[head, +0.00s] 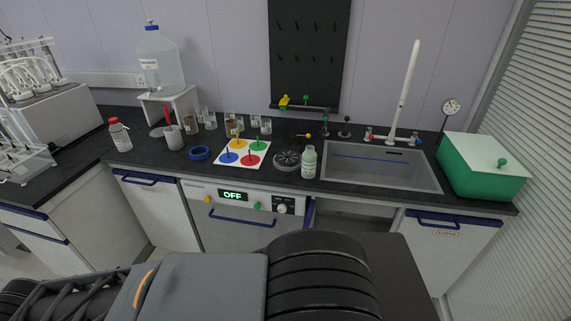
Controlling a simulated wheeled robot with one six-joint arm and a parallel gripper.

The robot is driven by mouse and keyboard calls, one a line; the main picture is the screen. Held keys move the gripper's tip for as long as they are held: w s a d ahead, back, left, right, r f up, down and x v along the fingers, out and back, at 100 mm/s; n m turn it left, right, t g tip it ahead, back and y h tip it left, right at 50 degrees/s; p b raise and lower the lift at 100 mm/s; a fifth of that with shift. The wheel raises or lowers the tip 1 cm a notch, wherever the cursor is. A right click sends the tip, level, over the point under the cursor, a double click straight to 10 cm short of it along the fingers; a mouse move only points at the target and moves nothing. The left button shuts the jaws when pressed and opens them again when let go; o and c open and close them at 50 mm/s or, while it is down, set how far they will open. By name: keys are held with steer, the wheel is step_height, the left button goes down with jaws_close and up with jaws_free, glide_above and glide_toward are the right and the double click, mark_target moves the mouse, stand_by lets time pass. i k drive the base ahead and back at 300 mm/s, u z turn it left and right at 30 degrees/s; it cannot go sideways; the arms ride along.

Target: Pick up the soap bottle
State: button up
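A small pale green bottle (309,162), which looks like the soap bottle, stands upright on the black counter (230,180) at its front edge, just left of the sink. No label on it can be read. A second bottle (120,136), clear with a red cap, stands upright farther left on the counter. Parts of my own arm cross the bottom of the head view, below and in front of the counter. My gripper's fingers cannot be made out in this view.
Left of the green bottle are a dark round slotted disc (287,160) and a white board with coloured discs (244,154). The sink (380,166) is to its right, with a green box (484,168) beyond. Glass jars and a large water jug (160,62) stand behind.

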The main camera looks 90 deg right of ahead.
mark_target(309, 158)
steer(key=i, duration=2.3)
steer(key=z, duration=4.45)
steer(key=i, duration=1.65)
